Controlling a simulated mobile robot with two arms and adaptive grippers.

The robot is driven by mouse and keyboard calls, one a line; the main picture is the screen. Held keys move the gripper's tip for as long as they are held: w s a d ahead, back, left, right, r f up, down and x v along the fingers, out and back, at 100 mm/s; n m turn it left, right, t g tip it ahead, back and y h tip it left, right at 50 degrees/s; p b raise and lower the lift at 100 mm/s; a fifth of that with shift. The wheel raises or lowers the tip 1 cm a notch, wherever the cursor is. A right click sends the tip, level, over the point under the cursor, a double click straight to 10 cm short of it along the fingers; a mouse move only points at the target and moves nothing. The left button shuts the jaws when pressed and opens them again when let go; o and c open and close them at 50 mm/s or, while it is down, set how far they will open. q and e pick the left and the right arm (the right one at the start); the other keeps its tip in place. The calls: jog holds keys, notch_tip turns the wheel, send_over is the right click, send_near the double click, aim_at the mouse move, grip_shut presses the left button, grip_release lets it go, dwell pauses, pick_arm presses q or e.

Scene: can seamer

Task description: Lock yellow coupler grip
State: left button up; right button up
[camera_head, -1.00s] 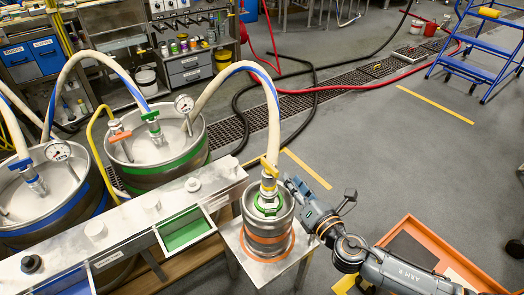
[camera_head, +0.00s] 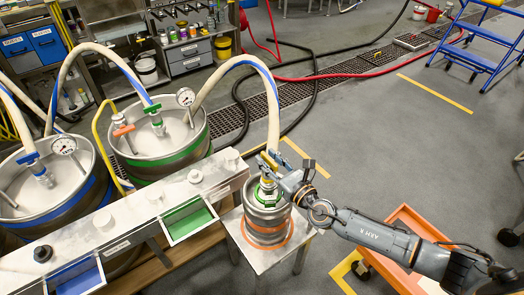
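The yellow coupler grip (camera_head: 266,159) is on top of the coupler, where a whitish hose with a blue stripe meets the small steel keg (camera_head: 266,222). This keg has an orange band and a green collar on top. It stands upright on a small metal table (camera_head: 241,245). My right gripper (camera_head: 274,168) reaches in from the right at the coupler's height, with its fingers at the yellow grip. The fingers overlap the coupler and partly hide it; I cannot tell whether they are closed on the grip. My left gripper is not in view.
Two large kegs, one green-banded (camera_head: 170,165) and one blue-banded (camera_head: 60,205), stand left with hoses and gauges. A metal bench (camera_head: 125,218) with green and blue trays lies between. An orange cart (camera_head: 402,222) stands below my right arm. Open floor lies right.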

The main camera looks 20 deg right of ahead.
aim_at(262, 153)
jog(key=shift+x, duration=1.7)
grip_shut()
